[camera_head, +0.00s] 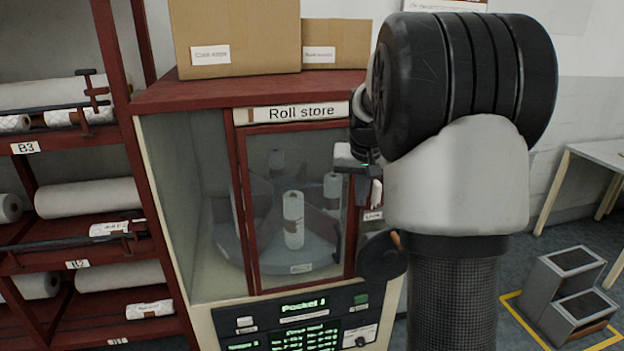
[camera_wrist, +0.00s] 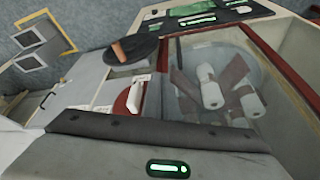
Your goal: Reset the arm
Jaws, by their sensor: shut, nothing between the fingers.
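My arm rises on the right of the head view, its large black and white links bent over in front of the roll store cabinet (camera_head: 247,200). My gripper (camera_head: 362,175) is at the cabinet's right front side, partly hidden by the arm. It is shut and holds nothing. In the wrist view, a grey body with a green light fills the bottom, and the fingertips cannot be made out. Behind the cabinet's glass door, a white roll (camera_head: 293,220) stands upright on a grey turntable (camera_head: 268,262), with other rolls behind it.
A red shelf rack (camera_head: 120,130) with several rolls stands at left. Cardboard boxes (camera_head: 235,35) sit on the cabinet. A button panel (camera_head: 300,325) is below the door. A dark round part (camera_head: 381,258) juts out near my arm. Grey steps (camera_head: 570,290) stand at right.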

